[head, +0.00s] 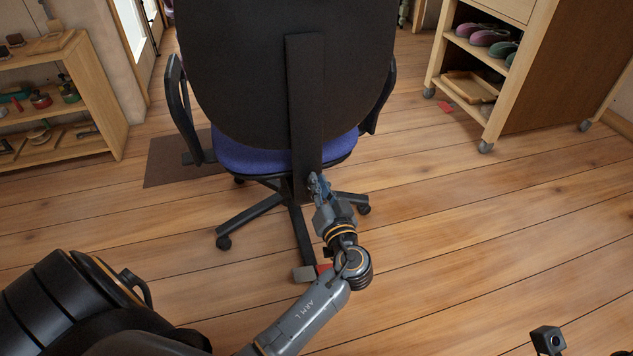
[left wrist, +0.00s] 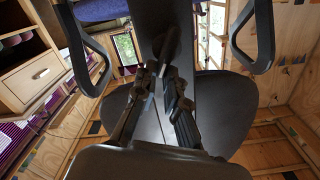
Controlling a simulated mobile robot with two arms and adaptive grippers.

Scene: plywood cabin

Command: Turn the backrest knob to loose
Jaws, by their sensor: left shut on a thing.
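The office chair (head: 228,70) stands with the back of its black backrest toward me, and its seat is blue. A flat black upright bar (head: 305,100) runs down the backrest to the seat. My left gripper (head: 318,182) is at the lower end of this bar, just right of it. In the left wrist view its two fingers (left wrist: 164,76) are closed in around a dark knob (left wrist: 167,48) on the bar. The knob is hidden behind the gripper in the head view. I cannot tell whether the knob is at loose or tight. My right gripper does not show.
A wooden shelf (head: 100,95) with small items stands at the left. A wheeled wooden cabinet (head: 555,75) holding shoes and a tray stands at the right. The chair's star base (head: 250,218) spreads on the plank floor.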

